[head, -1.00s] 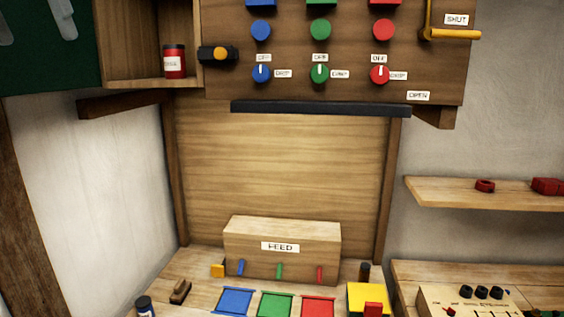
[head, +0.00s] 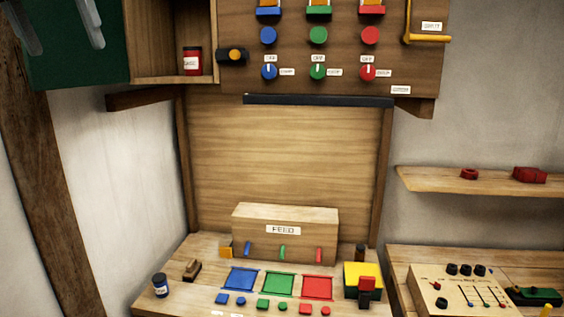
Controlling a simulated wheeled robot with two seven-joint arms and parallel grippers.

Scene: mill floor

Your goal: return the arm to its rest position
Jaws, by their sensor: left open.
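My left gripper (head: 69,44) shows at the top left edge of the head view. Only its two grey fingers are in sight, pointing down in front of a dark green panel (head: 62,68). The fingers stand well apart with nothing between them, so it is open and empty. The rest of the left arm is out of the picture. My right gripper is not in view.
A shelf box with a red jar (head: 192,61) is right of the green panel. A control board (head: 230,25) with knobs hangs beside it. Below are a FEED box (head: 285,215), coloured trays and a yellow block (head: 362,270). The wall shelf (head: 480,183) holds red parts.

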